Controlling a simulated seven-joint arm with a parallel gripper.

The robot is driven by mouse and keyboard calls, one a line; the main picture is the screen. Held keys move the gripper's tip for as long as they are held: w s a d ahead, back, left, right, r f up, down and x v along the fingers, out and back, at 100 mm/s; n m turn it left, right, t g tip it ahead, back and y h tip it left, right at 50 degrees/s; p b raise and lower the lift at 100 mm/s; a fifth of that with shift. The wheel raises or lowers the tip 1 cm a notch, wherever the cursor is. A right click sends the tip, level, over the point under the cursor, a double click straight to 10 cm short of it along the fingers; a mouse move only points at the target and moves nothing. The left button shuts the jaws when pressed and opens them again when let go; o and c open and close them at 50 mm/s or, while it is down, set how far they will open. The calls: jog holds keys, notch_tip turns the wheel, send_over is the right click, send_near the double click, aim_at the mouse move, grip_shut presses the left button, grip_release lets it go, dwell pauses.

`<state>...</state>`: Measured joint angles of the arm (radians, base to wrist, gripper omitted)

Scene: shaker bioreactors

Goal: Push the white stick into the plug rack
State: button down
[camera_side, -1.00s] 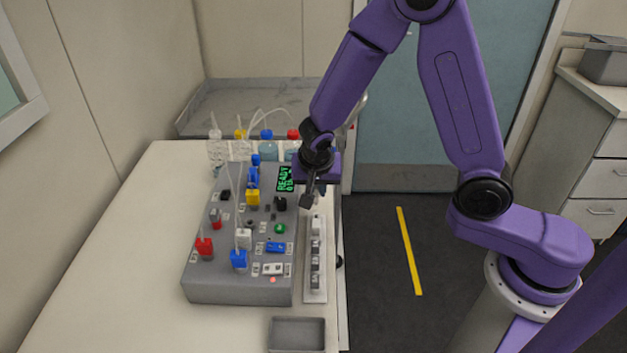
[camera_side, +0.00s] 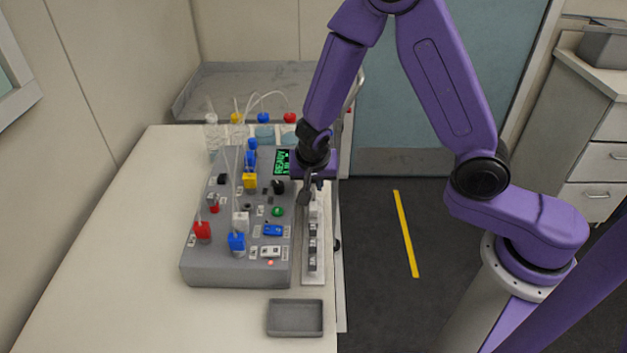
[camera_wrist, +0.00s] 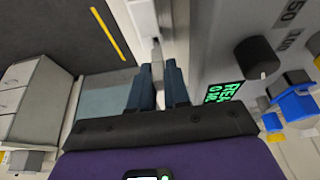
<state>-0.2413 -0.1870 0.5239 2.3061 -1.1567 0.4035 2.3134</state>
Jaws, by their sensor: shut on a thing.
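The plug rack (camera_side: 314,276) is a narrow pale strip with a row of grey blocks, along the right side of the grey control box. A white block (camera_side: 315,210) stands at its far end. My gripper (camera_side: 311,196) is low over that far end. In the wrist view, my gripper (camera_wrist: 158,68) has its dark fingers closed around a thin pale stick (camera_wrist: 157,58). The stick's tip points toward a white block (camera_wrist: 144,18) on the rack. I cannot tell whether they touch. The fingers hide the stick's lower part.
The grey control box (camera_side: 225,272) with knobs, coloured plugs and tubes stands close to the left of my gripper. A black knob (camera_wrist: 257,57) is near on the right in the wrist view. A grey tray (camera_side: 295,318) lies in front. The table's left side is clear.

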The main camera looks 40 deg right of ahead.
jog(key=shift+f, duration=0.85)
dwell(1.4)
jog(key=c, duration=1)
grip_release()
jog(key=v, duration=1.7)
jog(key=shift+s+r, duration=0.1)
jog(key=shift+r, duration=0.1)
